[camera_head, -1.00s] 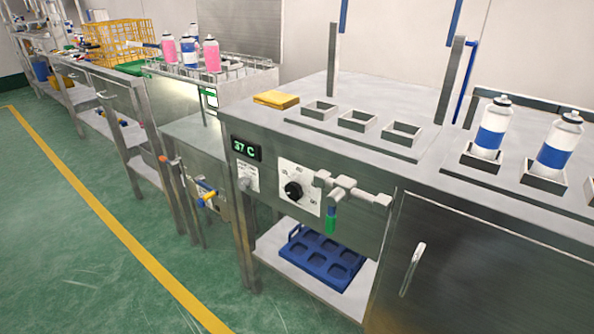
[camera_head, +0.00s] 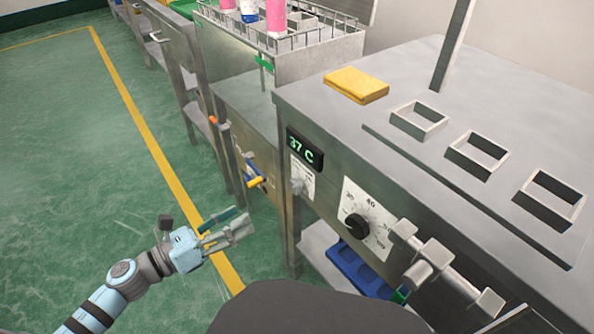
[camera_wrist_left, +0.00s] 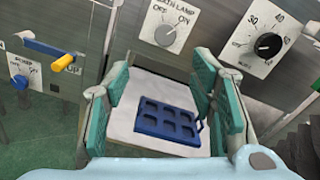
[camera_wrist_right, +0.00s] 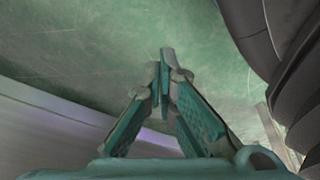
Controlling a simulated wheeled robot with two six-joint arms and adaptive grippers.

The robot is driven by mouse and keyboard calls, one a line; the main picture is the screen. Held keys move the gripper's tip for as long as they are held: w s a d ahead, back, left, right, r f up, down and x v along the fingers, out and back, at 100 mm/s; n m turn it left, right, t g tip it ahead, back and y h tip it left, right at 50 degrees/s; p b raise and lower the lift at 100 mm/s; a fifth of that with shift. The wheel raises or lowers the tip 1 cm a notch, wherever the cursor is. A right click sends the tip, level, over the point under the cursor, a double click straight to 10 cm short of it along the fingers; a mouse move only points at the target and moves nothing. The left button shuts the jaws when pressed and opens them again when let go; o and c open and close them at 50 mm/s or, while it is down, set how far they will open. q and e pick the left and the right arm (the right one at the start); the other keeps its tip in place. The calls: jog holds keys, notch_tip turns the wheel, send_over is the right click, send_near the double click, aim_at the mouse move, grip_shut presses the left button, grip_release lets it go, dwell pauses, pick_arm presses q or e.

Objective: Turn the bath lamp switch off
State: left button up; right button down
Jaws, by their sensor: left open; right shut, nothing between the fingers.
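The bath lamp switch is a round grey knob (camera_wrist_left: 166,36) on a white plate marked OFF and ON, at the top middle of the left wrist view. Its pointer seems turned toward the ON side, though it is small. In the head view the switch (camera_head: 297,186) sits on the steel front below the 37 C display. My left gripper (camera_head: 241,227) is open and empty, to the left of and lower than the switch, apart from it. My right gripper (camera_wrist_right: 165,62) is shut and empty over the green floor, seen only in the right wrist view.
A temperature dial (camera_head: 357,227) and a valve pipe (camera_head: 430,262) stick out right of the switch. A yellow-handled valve (camera_head: 255,182) is to its left. A blue tray (camera_wrist_left: 167,120) lies on the shelf below. Open floor lies to the left.

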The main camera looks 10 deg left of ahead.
aim_at(293, 189)
pick_arm(q)
jog(key=x, duration=1.3)
jog(key=shift+s+d+r, duration=0.1)
jog(key=shift+s+d, duration=0.1)
jog(key=shift+d, duration=0.05)
jog(key=shift+w+d, duration=0.3)
pick_arm(e)
jog(key=shift+s+a, duration=0.1)
pick_arm(q)
jog(key=c, duration=1.1)
jog(key=shift+c, duration=0.2)
